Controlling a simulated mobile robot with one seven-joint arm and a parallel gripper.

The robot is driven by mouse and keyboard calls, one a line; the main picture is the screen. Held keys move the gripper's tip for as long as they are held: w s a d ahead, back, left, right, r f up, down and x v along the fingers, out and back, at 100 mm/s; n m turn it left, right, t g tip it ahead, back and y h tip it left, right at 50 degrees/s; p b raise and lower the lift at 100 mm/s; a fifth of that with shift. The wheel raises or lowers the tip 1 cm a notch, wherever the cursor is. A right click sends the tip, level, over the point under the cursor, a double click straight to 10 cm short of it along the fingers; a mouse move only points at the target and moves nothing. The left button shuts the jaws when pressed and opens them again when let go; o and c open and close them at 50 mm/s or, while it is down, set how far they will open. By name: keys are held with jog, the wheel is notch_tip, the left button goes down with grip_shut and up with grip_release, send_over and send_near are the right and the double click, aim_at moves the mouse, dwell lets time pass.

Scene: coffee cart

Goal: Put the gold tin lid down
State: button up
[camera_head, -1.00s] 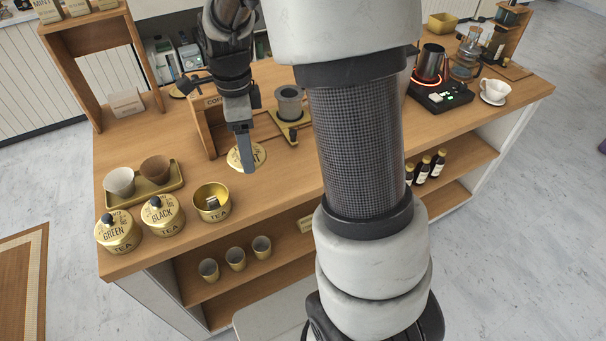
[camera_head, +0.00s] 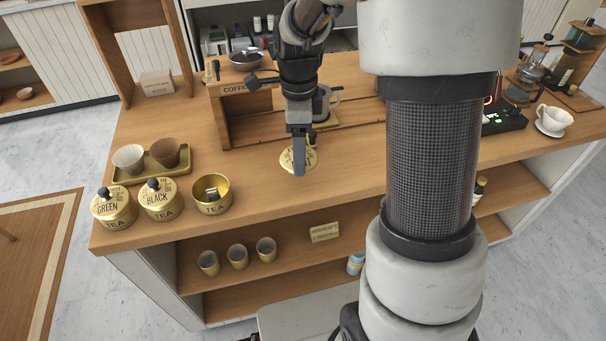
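The gold tin lid (camera_head: 286,162) is a round gold disc with dark lettering, partly hidden by my gripper. My gripper (camera_head: 299,168) points down over the counter, seen edge-on, and appears shut on the lid at its middle. The grip itself is hidden behind the finger. The lid is over the front half of the wooden counter (camera_head: 345,170); I cannot tell whether it touches the surface. An open gold tea tin (camera_head: 212,205) stands to the left, with something grey inside.
Lidded GREEN (camera_head: 114,211) and BLACK (camera_head: 160,202) tea tins stand left of the open tin. A gold tray (camera_head: 182,171) with two cups is behind them. A wooden COFFEE stand (camera_head: 219,122) is behind the lid. The counter between the open tin and the lid is clear.

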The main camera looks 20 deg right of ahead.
aim_at(300, 180)
jog(key=shift+f+b, duration=0.4)
jog(key=shift+f, duration=3.1)
jog(key=shift+f, duration=0.25)
jog(key=o, duration=1)
jog(key=shift+r, duration=0.1)
